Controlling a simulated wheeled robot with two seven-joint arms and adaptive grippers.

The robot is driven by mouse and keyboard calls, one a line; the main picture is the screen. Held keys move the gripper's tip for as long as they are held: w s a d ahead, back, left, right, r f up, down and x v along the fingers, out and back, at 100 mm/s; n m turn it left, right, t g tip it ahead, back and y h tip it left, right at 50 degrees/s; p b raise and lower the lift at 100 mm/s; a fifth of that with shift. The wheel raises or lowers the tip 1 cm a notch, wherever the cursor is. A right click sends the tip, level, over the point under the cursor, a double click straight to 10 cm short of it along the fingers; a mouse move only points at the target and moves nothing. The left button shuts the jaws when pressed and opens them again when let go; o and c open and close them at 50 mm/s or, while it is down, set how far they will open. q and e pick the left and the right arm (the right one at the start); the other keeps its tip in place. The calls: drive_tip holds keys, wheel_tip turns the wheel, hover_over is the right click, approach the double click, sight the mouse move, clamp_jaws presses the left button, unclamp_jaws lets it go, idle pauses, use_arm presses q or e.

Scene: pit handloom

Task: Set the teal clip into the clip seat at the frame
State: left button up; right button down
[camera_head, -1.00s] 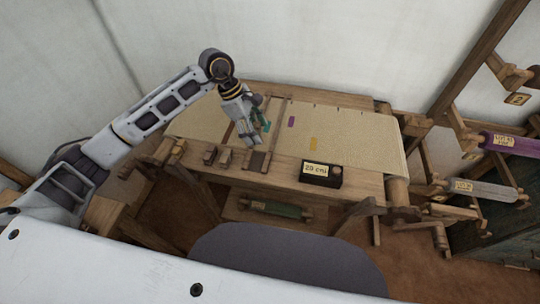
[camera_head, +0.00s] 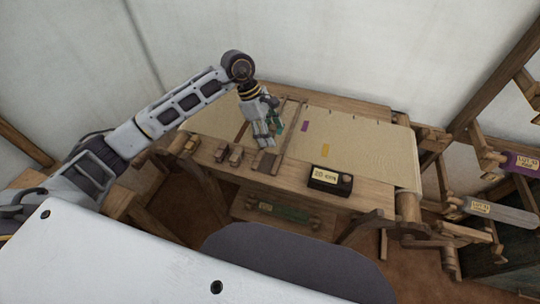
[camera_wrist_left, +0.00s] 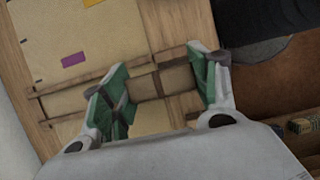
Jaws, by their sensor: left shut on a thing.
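My left gripper (camera_head: 272,138) is over the loom's cloth, just behind the dark slotted wooden piece (camera_head: 267,163) on the front beam. That piece may be the clip seat; I cannot be sure. The teal clip (camera_head: 279,126) shows at the gripper's fingers, which are shut on it. In the left wrist view, teal-green surfaces (camera_wrist_left: 111,97) show at both fingers of the left gripper (camera_wrist_left: 160,88), with wooden bars (camera_wrist_left: 176,79) seen between them. How far the clip is above the wood is unclear. My right gripper is out of view.
A black box with a number label (camera_head: 330,181) stands on the front beam at right. Small wooden blocks (camera_head: 228,155) lie on the beam at left. Labelled rollers (camera_head: 497,212) stand at far right.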

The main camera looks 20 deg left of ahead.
use_arm(q)
hover_over(274, 158)
drive_tip(key=a, duration=0.2)
drive_tip(key=shift+d+f, duration=0.2)
drive_tip(key=shift+f, duration=2.85)
drive_tip(key=shift+f+p, duration=0.4)
drive_tip(key=shift+f, duration=1.45)
drive_tip(key=shift+f, duration=0.15)
drive_tip(key=o, duration=0.9)
drive_tip(key=shift+r, duration=0.2)
drive_tip(key=b+v, duration=0.1)
drive_tip(key=v, duration=1.1)
